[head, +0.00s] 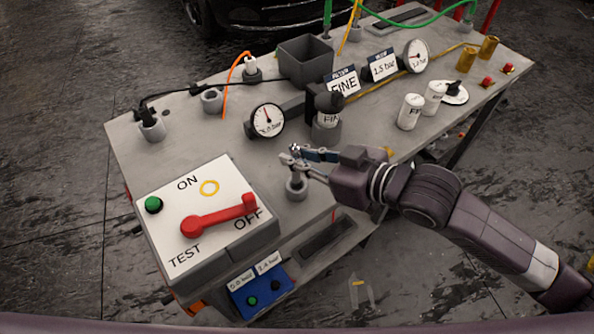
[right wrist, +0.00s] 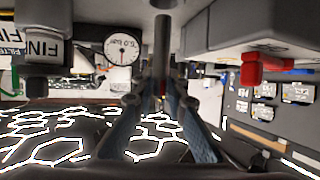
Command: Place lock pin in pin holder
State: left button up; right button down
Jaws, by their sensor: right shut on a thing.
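My right gripper (head: 299,162) reaches in from the right over the workbench and is shut on the lock pin. In the right wrist view the pin (right wrist: 162,50) is a dark grey rod standing between the two fingertips (right wrist: 160,98). A small grey round holder (head: 296,190) stands on the bench directly below the fingertips in the head view. The pin's lower end is hard to make out there, so I cannot tell whether it is inside the holder or above it. My left gripper is not in view.
A white switch box (head: 190,245) with a red lever (head: 215,215) stands left of the holder. A pressure gauge (head: 267,120) and a filter labelled "FINE" (head: 328,118) stand behind. White canisters (head: 410,112) are further right.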

aim_at(300, 174)
jog(key=shift+f, duration=2.45)
jog(key=shift+f, duration=0.1)
jog(key=c, duration=1.9)
grip_release()
jog(key=shift+c, duration=0.2)
jog(key=shift+s+d, duration=0.2)
jog(key=shift+d, duration=0.1)
jog(key=b+v, duration=0.1)
jog(key=v, duration=1)
jog(key=shift+r, duration=0.25)
